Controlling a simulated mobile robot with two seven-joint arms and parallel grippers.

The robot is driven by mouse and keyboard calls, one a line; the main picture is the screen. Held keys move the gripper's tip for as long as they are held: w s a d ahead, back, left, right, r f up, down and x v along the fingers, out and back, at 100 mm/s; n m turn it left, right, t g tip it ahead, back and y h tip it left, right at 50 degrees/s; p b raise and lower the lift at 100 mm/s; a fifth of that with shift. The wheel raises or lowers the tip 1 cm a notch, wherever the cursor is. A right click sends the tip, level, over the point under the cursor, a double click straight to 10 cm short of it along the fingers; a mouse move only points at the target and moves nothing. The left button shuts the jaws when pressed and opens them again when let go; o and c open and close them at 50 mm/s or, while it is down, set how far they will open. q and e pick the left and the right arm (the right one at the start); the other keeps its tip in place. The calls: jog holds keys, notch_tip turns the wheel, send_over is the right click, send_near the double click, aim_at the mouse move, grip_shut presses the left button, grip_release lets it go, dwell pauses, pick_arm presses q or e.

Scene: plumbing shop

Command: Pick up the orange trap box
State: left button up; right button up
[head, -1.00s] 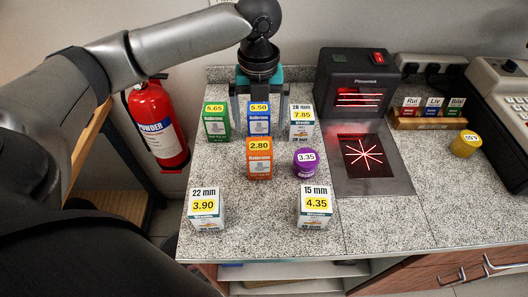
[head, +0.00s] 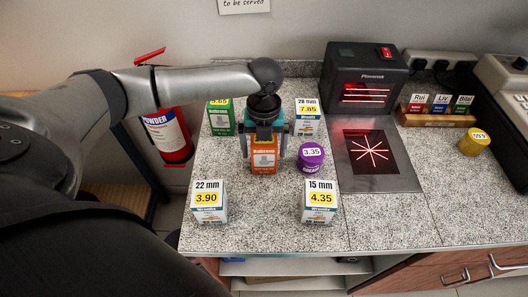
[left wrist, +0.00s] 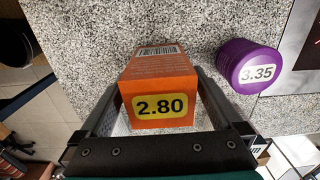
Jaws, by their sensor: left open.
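The orange trap box (head: 264,156) stands upright on the speckled counter, its top partly covered by my gripper in the head view. In the left wrist view the orange box (left wrist: 160,80) shows its yellow 2.80 label between the two fingers. My left gripper (head: 264,150) is open, with one finger on each side of the box. In the left wrist view the left gripper (left wrist: 160,100) straddles the box; whether the fingers touch it I cannot tell. My right gripper is not in view.
A purple tub (head: 311,157) stands close to the right of the orange box. A green box (head: 221,118) and a 28 mm box (head: 307,117) stand behind it. White boxes 22 mm (head: 209,202) and 15 mm (head: 320,201) stand in front. A scanner (head: 365,80) is at right.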

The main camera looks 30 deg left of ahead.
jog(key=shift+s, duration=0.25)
pick_arm(q)
jog(key=shift+c, duration=0.9)
jog(key=shift+r, duration=0.1)
jog(key=c, duration=1.3)
